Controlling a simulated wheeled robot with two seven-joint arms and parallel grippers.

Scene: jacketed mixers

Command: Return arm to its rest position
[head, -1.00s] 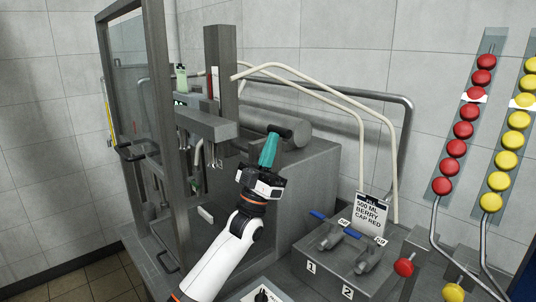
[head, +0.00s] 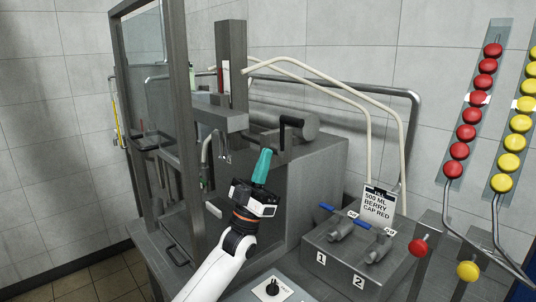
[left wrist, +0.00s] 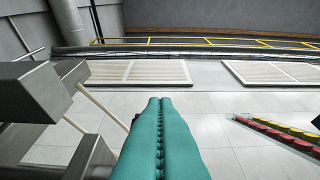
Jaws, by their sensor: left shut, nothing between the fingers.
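My left gripper (head: 262,167) has teal fingers and points upward in front of the grey machine housing (head: 318,165). Its fingers are pressed together with nothing between them. In the left wrist view the closed teal fingers (left wrist: 158,135) fill the lower middle. A black crank handle (head: 291,124) on the housing stands just above and to the right of the fingertips in the head view, apart from them. My white left arm comes up from the bottom of the picture. My right gripper is not in view.
A framed glass door (head: 143,70) stands to the left. A valve block (head: 345,265) with two blue-handled valves and a card reading "500 ML BERRY CAP RED" (head: 379,205) is at the right. Racks of red balls (head: 472,116) and yellow balls (head: 514,142) hang on the wall. A black knob (head: 272,287) sits at the bottom.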

